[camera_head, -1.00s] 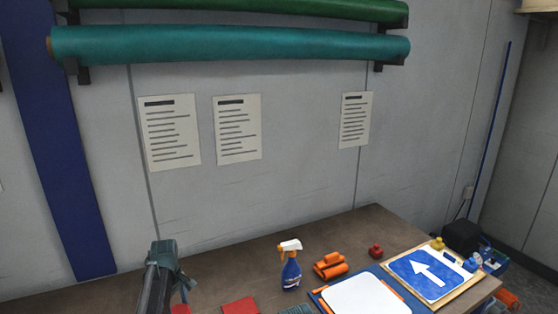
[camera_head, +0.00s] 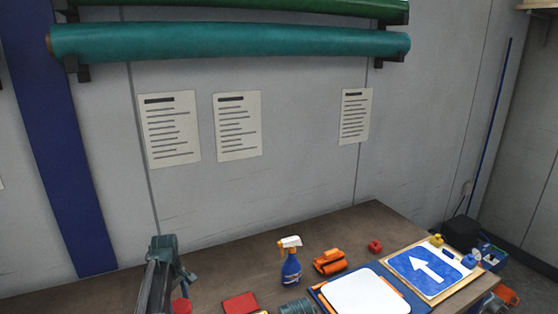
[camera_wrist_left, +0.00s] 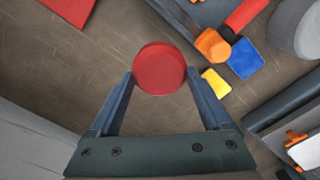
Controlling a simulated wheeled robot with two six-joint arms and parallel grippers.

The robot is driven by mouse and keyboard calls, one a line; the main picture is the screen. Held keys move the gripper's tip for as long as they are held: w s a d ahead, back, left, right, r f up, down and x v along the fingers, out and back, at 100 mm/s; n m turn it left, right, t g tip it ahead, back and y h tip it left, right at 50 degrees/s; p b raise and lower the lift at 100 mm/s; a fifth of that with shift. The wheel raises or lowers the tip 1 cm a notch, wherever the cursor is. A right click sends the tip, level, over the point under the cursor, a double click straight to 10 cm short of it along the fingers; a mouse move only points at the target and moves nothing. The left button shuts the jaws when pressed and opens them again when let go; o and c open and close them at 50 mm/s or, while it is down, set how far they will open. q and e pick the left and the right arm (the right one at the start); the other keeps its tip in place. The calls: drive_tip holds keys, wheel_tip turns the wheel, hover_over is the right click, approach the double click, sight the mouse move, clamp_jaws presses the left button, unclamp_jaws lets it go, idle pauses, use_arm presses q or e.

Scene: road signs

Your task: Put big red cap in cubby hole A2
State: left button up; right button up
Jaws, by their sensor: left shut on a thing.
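My left gripper (camera_wrist_left: 160,90) is shut on a round red cap (camera_wrist_left: 159,69), held between its two fingertips with its flat face toward the wrist camera. In the head view my left gripper (camera_head: 182,285) is at the lower left, over the table's near part, with a red piece (camera_head: 181,306) just below it that looks like this cap. A smaller-looking red piece (camera_head: 375,246) stands on the table at the right. Cubby hole A2 is not visible in either view. My right gripper is not in view.
A flat red square (camera_head: 240,303) lies near the front. Blue (camera_wrist_left: 244,58) and yellow (camera_wrist_left: 215,83) pieces lie near the held cap.

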use_arm(q)
wheel_tip(320, 180, down, 2)
drive_tip(key=shift+f+b, duration=0.2)
drive_tip(key=shift+b, duration=0.45)
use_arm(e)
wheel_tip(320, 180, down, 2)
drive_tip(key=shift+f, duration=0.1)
use_arm(q)
drive_tip(key=shift+r, duration=0.1)
drive_tip(key=n, duration=0.1)
drive_tip(key=n+p, duration=0.1)
drive_tip(key=shift+s+r+n, duration=0.1)
drive_tip(key=shift+r+n, duration=0.3)
drive_tip(key=n, duration=0.3)
drive_tip(key=r+n+p, duration=0.1)
drive_tip(key=n, duration=0.2)
drive_tip(key=shift+s, duration=0.15)
wheel_tip(320, 180, down, 10)
drive_tip(key=b, duration=1)
drive_tip(key=shift+f, duration=0.15)
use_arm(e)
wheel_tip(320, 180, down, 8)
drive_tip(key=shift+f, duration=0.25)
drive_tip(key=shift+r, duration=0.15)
